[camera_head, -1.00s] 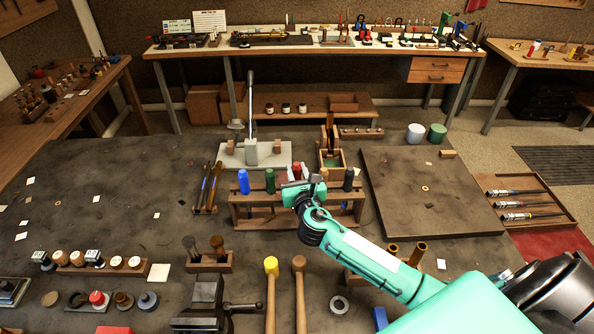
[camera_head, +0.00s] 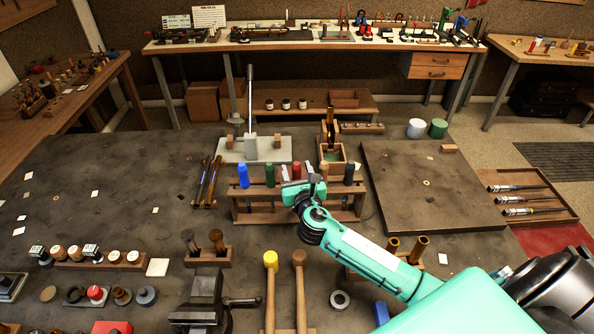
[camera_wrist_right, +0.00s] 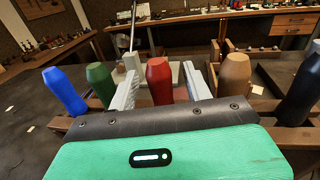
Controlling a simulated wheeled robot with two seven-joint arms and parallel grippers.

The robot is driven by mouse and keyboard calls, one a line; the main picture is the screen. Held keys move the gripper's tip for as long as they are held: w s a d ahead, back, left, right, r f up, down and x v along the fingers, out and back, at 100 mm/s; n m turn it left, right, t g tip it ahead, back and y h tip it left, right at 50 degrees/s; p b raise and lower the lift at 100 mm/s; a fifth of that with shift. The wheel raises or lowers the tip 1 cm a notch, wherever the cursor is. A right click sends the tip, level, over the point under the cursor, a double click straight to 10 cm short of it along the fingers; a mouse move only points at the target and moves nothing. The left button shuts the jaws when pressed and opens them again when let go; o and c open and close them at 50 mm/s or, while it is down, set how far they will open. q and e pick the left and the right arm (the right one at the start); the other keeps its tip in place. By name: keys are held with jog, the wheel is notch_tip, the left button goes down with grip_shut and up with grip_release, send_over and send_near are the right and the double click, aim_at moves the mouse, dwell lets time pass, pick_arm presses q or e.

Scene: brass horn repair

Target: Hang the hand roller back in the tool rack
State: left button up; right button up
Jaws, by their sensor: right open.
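The wooden tool rack (camera_head: 290,214) stands mid-bench with a row of upright handles. They are blue (camera_head: 243,176), green (camera_head: 269,176), red (camera_head: 296,170), brown (camera_head: 322,168) and dark navy (camera_head: 349,174). My right gripper (camera_wrist_right: 161,88) is open at the rack. In the right wrist view its pale fingers stand on either side of the red handle (camera_wrist_right: 159,82), with gaps to it. The handle is upright. Its lower end is hidden behind my gripper body, so I cannot tell which handle belongs to the hand roller. My left gripper is not in view.
A small wooden box (camera_head: 331,153) and a grey lever plate (camera_head: 240,153) stand behind the rack. Slim tools in a holder (camera_head: 205,185) are to its left. A large dark board (camera_head: 425,190) lies to its right. Mallets (camera_head: 271,290) lie in front.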

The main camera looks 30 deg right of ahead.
jog(key=p+v, duration=0.2)
jog(key=v, duration=1.1)
jog(key=shift+s+p, duration=0.35)
jog(key=shift+s, duration=0.05)
